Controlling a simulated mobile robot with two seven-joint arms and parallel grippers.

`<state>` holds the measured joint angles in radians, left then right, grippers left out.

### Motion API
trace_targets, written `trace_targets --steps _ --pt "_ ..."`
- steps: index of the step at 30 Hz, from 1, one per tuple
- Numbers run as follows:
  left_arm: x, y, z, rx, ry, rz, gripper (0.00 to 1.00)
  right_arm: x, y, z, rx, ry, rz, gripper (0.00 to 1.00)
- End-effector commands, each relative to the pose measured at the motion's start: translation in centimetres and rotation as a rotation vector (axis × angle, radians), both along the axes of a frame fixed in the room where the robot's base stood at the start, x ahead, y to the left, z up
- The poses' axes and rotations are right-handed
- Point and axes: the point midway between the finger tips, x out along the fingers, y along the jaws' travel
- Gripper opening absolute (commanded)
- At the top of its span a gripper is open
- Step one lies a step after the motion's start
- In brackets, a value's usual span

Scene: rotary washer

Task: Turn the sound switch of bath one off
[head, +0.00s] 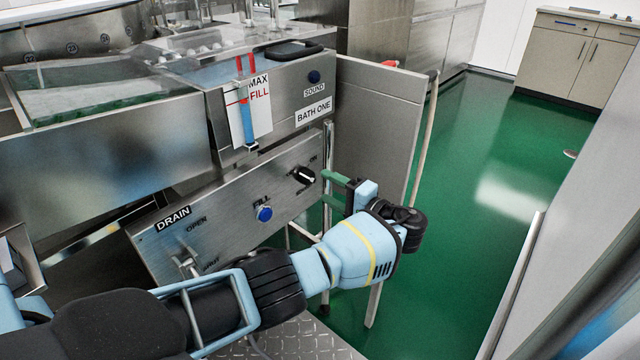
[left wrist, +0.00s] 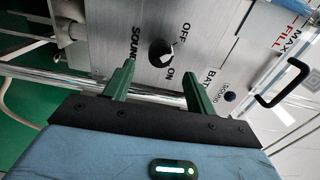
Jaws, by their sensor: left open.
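The sound switch is a black rotary knob (head: 303,175) with a light pointer mark, on the slanted steel panel of bath one (head: 230,190). In the left wrist view the knob (left wrist: 161,53) sits among the printed words SOUND, OFF and ON. The pointer's exact setting is too small to tell. My left gripper (head: 327,189) is open, with two green fingers just right of the knob and apart from it. In the left wrist view the gripper (left wrist: 158,66) has its fingers on either side of the knob's line, with nothing between them. My right gripper is not in view.
A blue FILL button (head: 264,213) and a DRAIN lever (head: 187,262) are on the same panel. A steel side panel (head: 375,130) stands behind my gripper.

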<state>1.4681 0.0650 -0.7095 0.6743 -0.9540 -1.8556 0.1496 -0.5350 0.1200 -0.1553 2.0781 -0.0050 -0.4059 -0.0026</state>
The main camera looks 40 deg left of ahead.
Motion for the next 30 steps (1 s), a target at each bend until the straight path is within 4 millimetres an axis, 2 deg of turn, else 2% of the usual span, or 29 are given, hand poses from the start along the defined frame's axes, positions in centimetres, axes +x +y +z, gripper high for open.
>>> trace_targets --steps 3,8,25,28,30 --pt "-0.1 -1.6 -0.1 0.000 0.000 -0.001 0.56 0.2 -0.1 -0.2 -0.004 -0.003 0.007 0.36" --pt "-0.2 -2.7 0.0 0.001 -0.001 0.000 0.56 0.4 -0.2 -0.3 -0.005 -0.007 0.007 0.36" --pt "-0.3 -2.8 -0.1 -0.002 0.001 -0.002 0.56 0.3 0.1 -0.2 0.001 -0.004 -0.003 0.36" --pt "-0.6 -3.0 -1.8 -0.029 0.023 -0.024 0.56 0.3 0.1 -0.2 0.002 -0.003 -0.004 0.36" --pt "-1.1 -3.3 -4.4 -0.076 0.057 -0.058 0.56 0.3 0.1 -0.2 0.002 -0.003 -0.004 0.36"
